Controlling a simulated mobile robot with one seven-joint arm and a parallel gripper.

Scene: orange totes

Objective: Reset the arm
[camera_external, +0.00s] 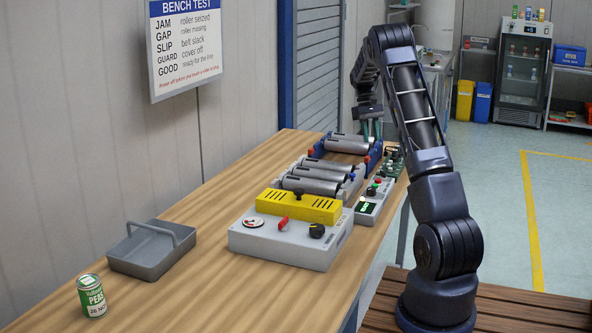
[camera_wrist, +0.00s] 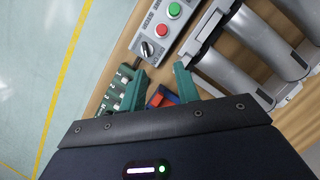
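My arm (camera_external: 415,110) rises from its base on the brown slatted platform at the right and bends over the far end of the bench. My gripper (camera_external: 372,130) points down above the far end of the roller machine. In the wrist view my gripper (camera_wrist: 158,88) shows two green fingers spread apart. The fingers are open, with no object held between them. A red and blue part (camera_wrist: 163,97) shows beyond the gap, below the fingers.
The wooden bench (camera_external: 200,215) carries metal rollers (camera_external: 318,178), a grey control box with yellow cover (camera_external: 290,232), a button box (camera_external: 375,198), and a green circuit board (camera_wrist: 118,92). A grey tray (camera_external: 152,250) and a peas can (camera_external: 92,296) stand near left. Floor at right is clear.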

